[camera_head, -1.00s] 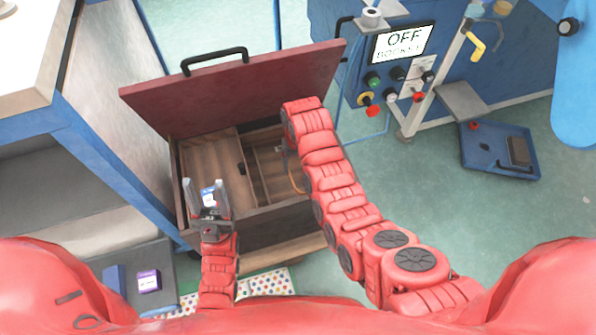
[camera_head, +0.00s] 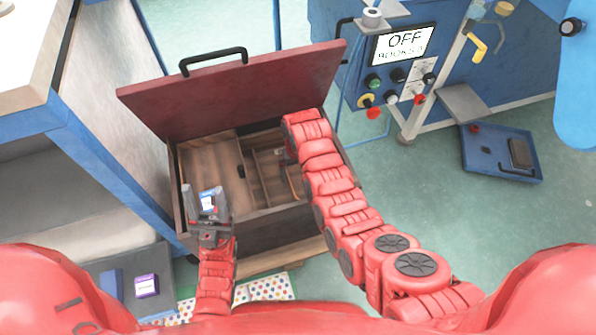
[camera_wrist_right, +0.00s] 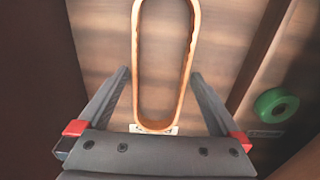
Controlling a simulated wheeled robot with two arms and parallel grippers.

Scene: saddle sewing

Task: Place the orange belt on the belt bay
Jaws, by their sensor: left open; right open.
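The orange belt (camera_wrist_right: 137,70) is a long closed loop in the right wrist view. It appears to lie on the wooden floor of a compartment, with its near end at a small white label (camera_wrist_right: 168,131). My right gripper (camera_wrist_right: 160,75) is open, its fingers on either side of the belt, and it does not grip it. My left gripper (camera_head: 206,188) is open and empty over the box's left front corner.
The wooden box (camera_head: 212,155) has inner dividers and a raised red lid (camera_head: 235,95) behind. A green roll (camera_wrist_right: 276,105) lies right of the belt. A blue table (camera_head: 60,115) stands left; a machine with an OFF screen (camera_head: 404,43) stands back right.

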